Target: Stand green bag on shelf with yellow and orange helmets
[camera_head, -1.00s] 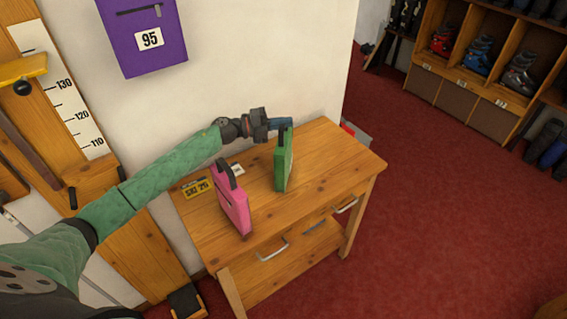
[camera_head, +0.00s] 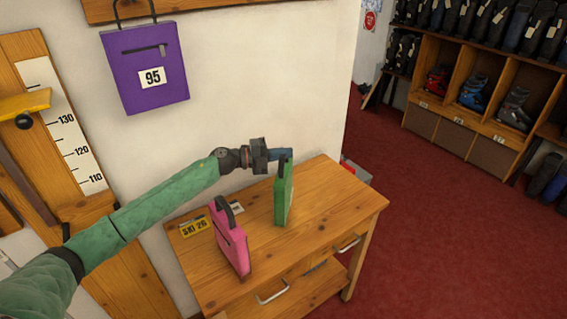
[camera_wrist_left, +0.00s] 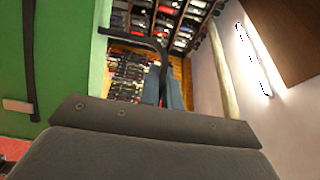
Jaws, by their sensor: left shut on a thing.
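The green bag (camera_head: 284,198) is upright at the back of the wooden bench, its dark handle on top. My left gripper (camera_head: 281,155), with blue fingers, is shut on this handle from the left. I cannot tell whether the bag's base touches the bench top. In the left wrist view the green bag (camera_wrist_left: 60,60) fills the left side, and the gripper's blue fingers (camera_wrist_left: 164,90) are together at the dark handle. My right gripper is not in view. No shelf with yellow and orange helmets shows.
A pink bag (camera_head: 230,240) stands on the wooden bench (camera_head: 325,195), near a yellow tag (camera_head: 195,227). A purple bag (camera_head: 146,70) marked 95 hangs on the wall. A boot rack (camera_head: 450,125) stands at the back right. Red floor (camera_head: 440,240) is open right of the bench.

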